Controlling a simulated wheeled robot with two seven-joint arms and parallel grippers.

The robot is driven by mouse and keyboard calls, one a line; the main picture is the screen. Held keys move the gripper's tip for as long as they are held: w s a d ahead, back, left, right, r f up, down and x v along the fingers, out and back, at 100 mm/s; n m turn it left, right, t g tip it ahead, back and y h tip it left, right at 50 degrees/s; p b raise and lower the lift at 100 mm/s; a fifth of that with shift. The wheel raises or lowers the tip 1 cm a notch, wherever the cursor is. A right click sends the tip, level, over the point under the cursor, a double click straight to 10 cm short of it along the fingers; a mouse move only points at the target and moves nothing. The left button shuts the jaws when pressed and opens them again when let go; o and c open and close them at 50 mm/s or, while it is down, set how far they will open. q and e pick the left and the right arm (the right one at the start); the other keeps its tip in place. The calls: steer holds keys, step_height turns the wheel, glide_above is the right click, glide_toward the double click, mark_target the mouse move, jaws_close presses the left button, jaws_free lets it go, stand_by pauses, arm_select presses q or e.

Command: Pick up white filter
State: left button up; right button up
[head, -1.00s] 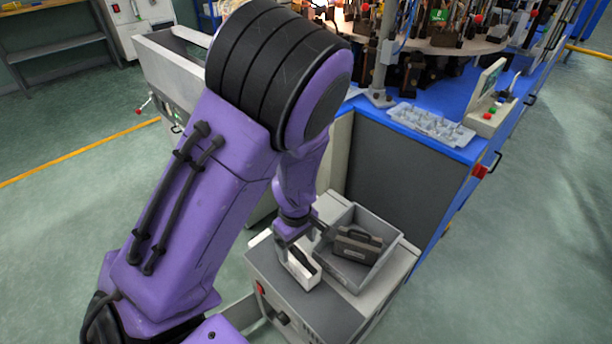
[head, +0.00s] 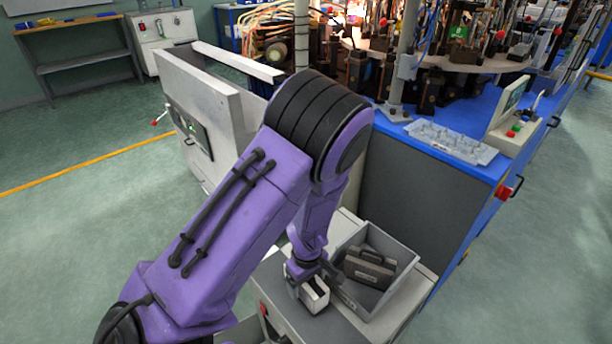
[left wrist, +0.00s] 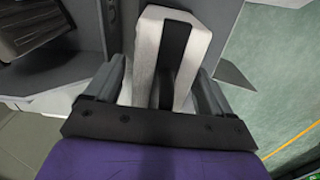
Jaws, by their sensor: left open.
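The white filter (head: 316,299) is a white block with a dark strip. It stands on the grey cabinet top, just left of the grey bin, in the head view. In the left wrist view the white filter (left wrist: 193,45) shows its black strip and sits between my two fingers. My left gripper (head: 304,273) is open around it, pointing down, and hides part of it. In the left wrist view my left gripper (left wrist: 160,78) has one finger on each side of the filter; whether they touch it I cannot tell. My right gripper is not in view.
The grey bin (head: 407,257) holds dark cases (head: 369,270) right beside the filter. A blue-topped machine table (head: 440,150) with a clear tray (head: 452,142) stands behind. A grey-white cabinet (head: 205,100) is at the left. Green floor is free at the right.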

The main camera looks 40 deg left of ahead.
arm_select(q)
steer(key=c, duration=1.4)
steer(key=shift+r, duration=0.1)
steer(key=shift+c, duration=0.2)
steer(key=shift+r, duration=0.3)
step_height(320, 180, up, 3)
steer(key=shift+p, duration=0.95)
steer(key=s+d+r+p, duration=0.5)
steer(key=s+r+p, duration=0.4)
steer(key=s+p, duration=0.4)
steer(key=p, duration=0.3)
steer(key=shift+r, duration=0.15)
